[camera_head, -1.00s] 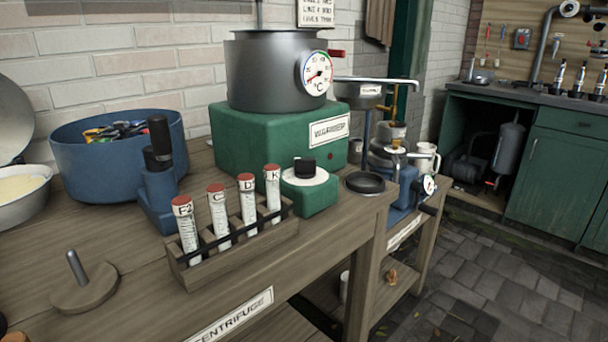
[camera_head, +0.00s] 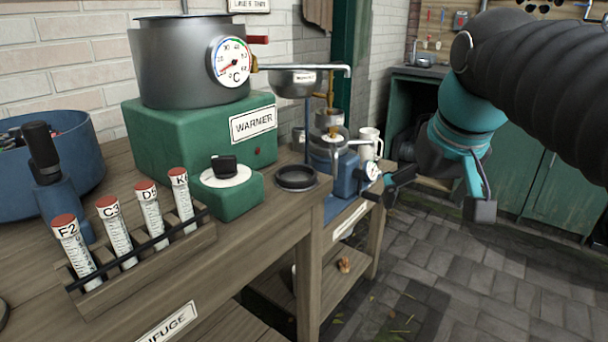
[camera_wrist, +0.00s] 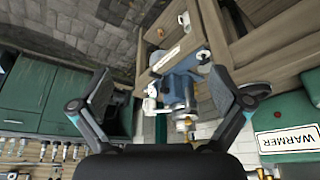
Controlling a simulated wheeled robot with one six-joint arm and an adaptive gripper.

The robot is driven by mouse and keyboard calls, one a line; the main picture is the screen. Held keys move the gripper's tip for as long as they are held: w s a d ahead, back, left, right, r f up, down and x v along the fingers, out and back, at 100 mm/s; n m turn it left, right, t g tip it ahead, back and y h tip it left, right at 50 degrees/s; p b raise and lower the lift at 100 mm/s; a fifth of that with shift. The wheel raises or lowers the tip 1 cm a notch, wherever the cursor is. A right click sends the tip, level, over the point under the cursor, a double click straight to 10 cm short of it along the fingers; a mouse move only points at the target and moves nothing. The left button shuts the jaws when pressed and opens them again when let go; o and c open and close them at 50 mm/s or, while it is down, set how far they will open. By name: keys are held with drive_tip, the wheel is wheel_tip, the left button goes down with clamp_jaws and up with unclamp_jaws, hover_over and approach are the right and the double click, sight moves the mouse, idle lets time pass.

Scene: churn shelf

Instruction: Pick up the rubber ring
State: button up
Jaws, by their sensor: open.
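A dark, ring-shaped piece (camera_head: 296,178) lies flat at the right end of the wooden bench, beside the green base of the warmer. I cannot tell whether it is the rubber ring. A small tan piece (camera_head: 344,265) sits on the lower shelf, too small to make out; an orange-tan piece also shows in the wrist view (camera_wrist: 161,33). My gripper (camera_head: 438,196) is open and empty in the air, to the right of the bench. In the wrist view my fingers (camera_wrist: 163,97) are spread wide, with blue equipment seen between them.
The blue device (camera_head: 346,178) stands on the lower bench section, with a white mug (camera_head: 369,143) behind it. A tube rack (camera_head: 150,258) and the green warmer (camera_head: 200,135) fill the upper bench. The paved floor (camera_head: 470,280) is clear at right.

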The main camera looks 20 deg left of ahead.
drive_tip(key=w+a+r+n, duration=0.2)
drive_tip(key=w+a+r, duration=0.3)
drive_tip(key=a+r, duration=0.3)
drive_tip(key=n+g, duration=0.2)
approach(296, 178)
drive_tip(key=shift+s+d+f+b, duration=0.1)
drive_tip(key=shift+s+f+b, duration=0.2)
drive_tip(key=shift+f+b, duration=0.55)
drive_tip(key=shift+w+b+x, duration=0.15)
drive_tip(key=shift+b+x, duration=0.1)
drive_tip(key=shift+x, duration=1.1)
drive_tip(key=shift+w+b+x, duration=0.2)
drive_tip(key=shift+b+x, duration=0.05)
drive_tip(key=shift+x, duration=1.1)
drive_tip(key=c, duration=0.9)
